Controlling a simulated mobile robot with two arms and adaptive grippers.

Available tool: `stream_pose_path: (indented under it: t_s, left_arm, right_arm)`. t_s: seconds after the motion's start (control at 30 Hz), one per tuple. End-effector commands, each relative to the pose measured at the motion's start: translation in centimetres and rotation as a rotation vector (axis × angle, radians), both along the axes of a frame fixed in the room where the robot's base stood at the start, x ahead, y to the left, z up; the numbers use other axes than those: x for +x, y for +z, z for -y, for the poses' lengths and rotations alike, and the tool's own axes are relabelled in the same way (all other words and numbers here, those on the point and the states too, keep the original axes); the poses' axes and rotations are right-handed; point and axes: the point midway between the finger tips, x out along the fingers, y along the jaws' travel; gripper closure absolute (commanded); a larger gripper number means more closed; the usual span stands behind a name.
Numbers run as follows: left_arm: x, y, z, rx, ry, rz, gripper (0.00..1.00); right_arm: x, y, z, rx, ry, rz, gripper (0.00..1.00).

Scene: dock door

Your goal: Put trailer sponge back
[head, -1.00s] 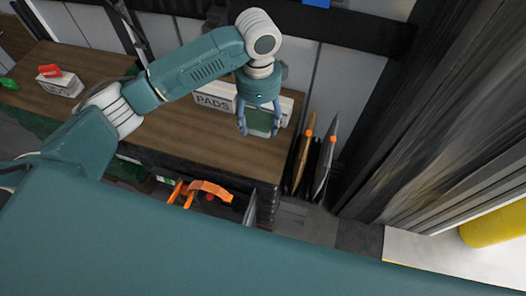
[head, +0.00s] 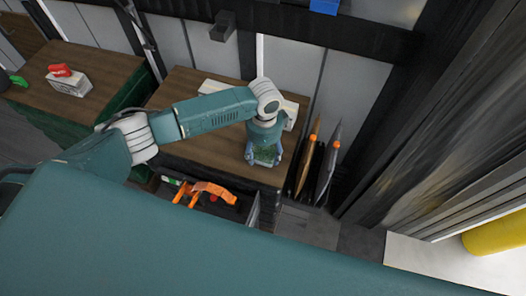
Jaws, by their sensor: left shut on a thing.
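My left gripper (head: 264,158) points down over the front right part of the wooden bench top (head: 205,152). It is shut on a dark green block, the sponge (head: 265,154), which shows between its fingers. I cannot tell whether the sponge touches the bench top. A white box (head: 291,114) stands behind the gripper at the back of the bench, and my arm hides most of it, including its label. My right gripper is not in view.
An open drawer with an orange tool (head: 208,190) is below the bench front. Two pointed rolled items (head: 327,165) stand right of the bench. A second bench (head: 95,62) at left carries a white box (head: 69,84) with a red item (head: 60,70) on it.

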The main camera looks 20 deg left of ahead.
Motion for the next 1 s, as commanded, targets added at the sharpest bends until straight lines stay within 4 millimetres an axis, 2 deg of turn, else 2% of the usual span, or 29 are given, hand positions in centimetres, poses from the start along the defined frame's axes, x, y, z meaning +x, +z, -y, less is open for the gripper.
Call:
stream_pose_path:
  t_s: [0.27, 0.3, 0.4, 0.77, 0.87, 1.0]
  left_arm:
    - [0.0, -0.3, 0.0, 0.000, 0.000, -0.001, 0.54]
    - [0.0, -0.3, 0.0, -0.001, 0.000, 0.000, 0.37]
    - [0.0, -0.2, 0.0, -0.001, 0.000, 0.000, 0.22]
    - [0.1, 0.3, 0.0, 0.000, 0.000, 0.002, 0.22]
    - [0.2, 1.6, 0.0, -0.002, 0.000, 0.005, 0.22]
    - [0.2, 4.4, 0.1, -0.004, -0.001, 0.005, 0.22]
  right_arm:
    - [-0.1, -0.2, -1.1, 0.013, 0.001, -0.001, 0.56]
    - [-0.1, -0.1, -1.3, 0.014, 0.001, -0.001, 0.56]
    - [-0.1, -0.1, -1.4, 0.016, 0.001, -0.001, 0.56]
    - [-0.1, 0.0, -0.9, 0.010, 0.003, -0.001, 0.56]
    - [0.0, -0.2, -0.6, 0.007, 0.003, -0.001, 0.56]
    - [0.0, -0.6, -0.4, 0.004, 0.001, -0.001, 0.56]
